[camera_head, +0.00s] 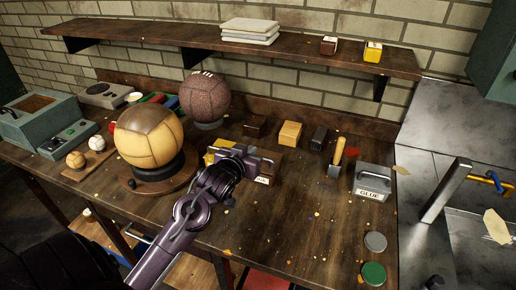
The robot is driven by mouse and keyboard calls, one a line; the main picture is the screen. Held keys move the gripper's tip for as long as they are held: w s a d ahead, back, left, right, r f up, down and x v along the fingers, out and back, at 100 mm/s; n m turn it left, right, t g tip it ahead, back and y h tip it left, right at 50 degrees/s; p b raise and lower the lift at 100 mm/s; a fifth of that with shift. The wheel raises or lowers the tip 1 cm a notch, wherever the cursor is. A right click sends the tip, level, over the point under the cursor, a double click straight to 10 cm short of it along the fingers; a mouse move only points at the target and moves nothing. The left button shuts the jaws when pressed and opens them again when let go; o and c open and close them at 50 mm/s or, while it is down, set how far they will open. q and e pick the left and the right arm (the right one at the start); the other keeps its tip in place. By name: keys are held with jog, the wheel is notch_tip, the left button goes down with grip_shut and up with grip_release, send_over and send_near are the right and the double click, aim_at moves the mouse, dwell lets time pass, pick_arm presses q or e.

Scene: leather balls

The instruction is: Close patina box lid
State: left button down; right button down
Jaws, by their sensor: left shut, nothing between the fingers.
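My left arm reaches in from the lower left. Its gripper (262,164) is shut and empty, at the middle of the workbench. It covers much of a box there; a yellow part (220,150) shows behind the gripper and a pale label (263,180) shows at its front right. The label is too small to read, so I cannot tell for sure that this is the patina box. The lid's position and any contact with the gripper are hidden. My right gripper is not in view.
A tan leather ball (148,135) on a round stand is left of my arm. A dark red ball (204,96) stands behind. A grey box marked GLUE (372,182) and a wooden-handled tool (338,155) are at right.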

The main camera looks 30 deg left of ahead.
pick_arm(q)
jog(key=p+x, duration=0.2)
jog(key=x, duration=0.7)
jog(key=shift+w+a, duration=0.1)
jog(key=shift+w, duration=0.25)
jog(key=s+f, duration=0.1)
jog(key=s+f+p, duration=0.1)
jog(key=shift+d+f, duration=0.3)
jog(key=shift+s+f+p, duration=0.3)
jog(key=shift+f, duration=0.15)
